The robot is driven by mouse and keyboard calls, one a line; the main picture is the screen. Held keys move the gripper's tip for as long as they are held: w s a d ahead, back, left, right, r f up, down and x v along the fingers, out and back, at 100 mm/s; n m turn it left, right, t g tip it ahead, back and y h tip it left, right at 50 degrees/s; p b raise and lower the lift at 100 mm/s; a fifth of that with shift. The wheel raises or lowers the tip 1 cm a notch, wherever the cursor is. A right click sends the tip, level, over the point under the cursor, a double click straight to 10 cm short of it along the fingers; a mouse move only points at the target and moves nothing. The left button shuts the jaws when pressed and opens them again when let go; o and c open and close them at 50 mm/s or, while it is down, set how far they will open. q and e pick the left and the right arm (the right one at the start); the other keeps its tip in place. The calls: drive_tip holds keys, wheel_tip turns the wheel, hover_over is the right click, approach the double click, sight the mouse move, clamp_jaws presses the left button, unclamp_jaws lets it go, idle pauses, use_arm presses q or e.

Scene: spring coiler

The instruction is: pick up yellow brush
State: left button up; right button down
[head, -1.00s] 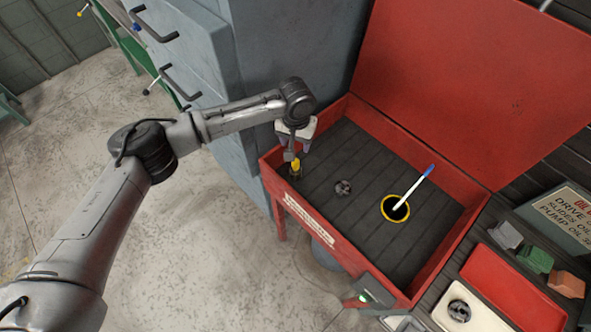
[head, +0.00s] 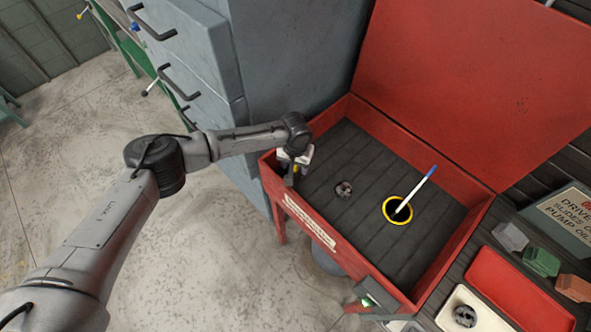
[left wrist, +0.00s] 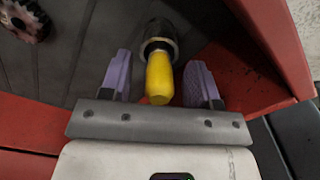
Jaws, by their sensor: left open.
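The yellow brush (left wrist: 159,78) stands in a dark round holder (left wrist: 158,38) in the left front corner of the red parts washer. In the left wrist view its yellow handle lies between the two purple fingertips of my left gripper (left wrist: 159,76), with a gap on each side. My left gripper is open around the handle. In the head view my left gripper (head: 290,172) is low over that corner and mostly hides the brush; a bit of yellow (head: 296,169) shows. My right gripper is in neither view.
The red washer tub (head: 335,243) has raised walls and an upright lid (head: 470,80). Inside are a gear-like part (head: 344,189) and a yellow-rimmed opening (head: 397,211) with a blue-tipped white stick (head: 422,190). A grey cabinet (head: 285,60) stands close behind my left arm.

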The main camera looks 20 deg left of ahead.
use_arm(q)
drive_tip(key=shift+f, duration=0.35)
drive_tip(key=c, duration=1)
